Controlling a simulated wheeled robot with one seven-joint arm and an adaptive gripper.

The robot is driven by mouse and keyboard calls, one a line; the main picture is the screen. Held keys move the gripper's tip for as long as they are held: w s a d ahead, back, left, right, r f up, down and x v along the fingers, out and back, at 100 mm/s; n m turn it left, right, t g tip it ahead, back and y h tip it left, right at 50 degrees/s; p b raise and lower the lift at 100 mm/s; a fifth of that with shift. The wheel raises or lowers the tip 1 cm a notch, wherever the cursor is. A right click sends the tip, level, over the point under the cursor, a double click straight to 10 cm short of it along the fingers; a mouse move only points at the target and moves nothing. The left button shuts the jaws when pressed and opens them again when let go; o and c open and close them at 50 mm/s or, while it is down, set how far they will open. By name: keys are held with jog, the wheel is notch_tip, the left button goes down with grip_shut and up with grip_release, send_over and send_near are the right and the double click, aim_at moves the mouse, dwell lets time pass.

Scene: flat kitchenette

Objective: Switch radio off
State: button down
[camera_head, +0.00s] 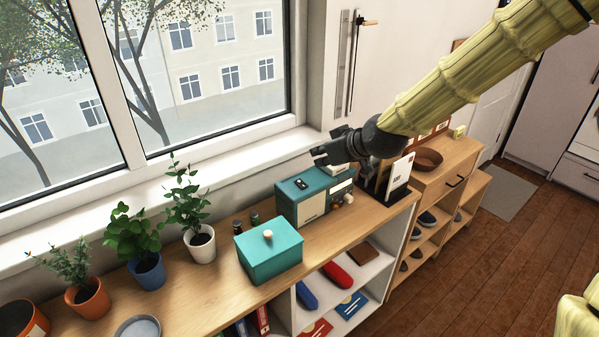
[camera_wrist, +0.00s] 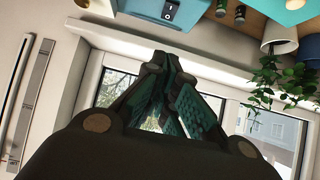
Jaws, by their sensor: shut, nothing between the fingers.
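The radio (camera_head: 312,202) is a teal box with a pale front panel and knobs, standing on the wooden shelf top below the window. A small black switch (camera_head: 301,184) sits on its top face. In the wrist view the radio (camera_wrist: 142,7) is cut off by the top edge, and its black rocker switch (camera_wrist: 170,11) shows there. Its on or off position is too small to tell. My gripper (camera_head: 318,155) is shut and empty, above the radio's far side near the window sill. In the wrist view the closed fingers (camera_wrist: 162,62) appear apart from the radio.
A teal lidded box (camera_head: 268,255) stands left of the radio, with two small dark jars (camera_head: 247,220) behind it. Potted plants (camera_head: 200,245) line the shelf further left. A card stand (camera_head: 398,177) stands right of the radio. A wooden bowl (camera_head: 428,159) is beyond.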

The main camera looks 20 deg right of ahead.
jog(key=p, duration=0.3)
send_over(300, 183)
jog(key=shift+s+d+f, duration=0.1)
jog(key=shift+s+f, duration=0.05)
jog(key=shift+f, duration=1.45)
jog(key=shift+s+d+f, duration=0.1)
jog(key=shift+s+f, duration=0.05)
jog(key=shift+f, duration=1.4)
jog(key=shift+w+f+p, duration=0.15)
jog(key=shift+f+p, duration=0.3)
jog(key=shift+f, duration=0.55)
jog(key=shift+w+f+p, duration=0.1)
jog(key=shift+f+p, duration=0.3)
jog(key=shift+f, duration=0.55)
jog(key=shift+a+f, duration=0.1)
jog(key=shift+a, duration=0.05)
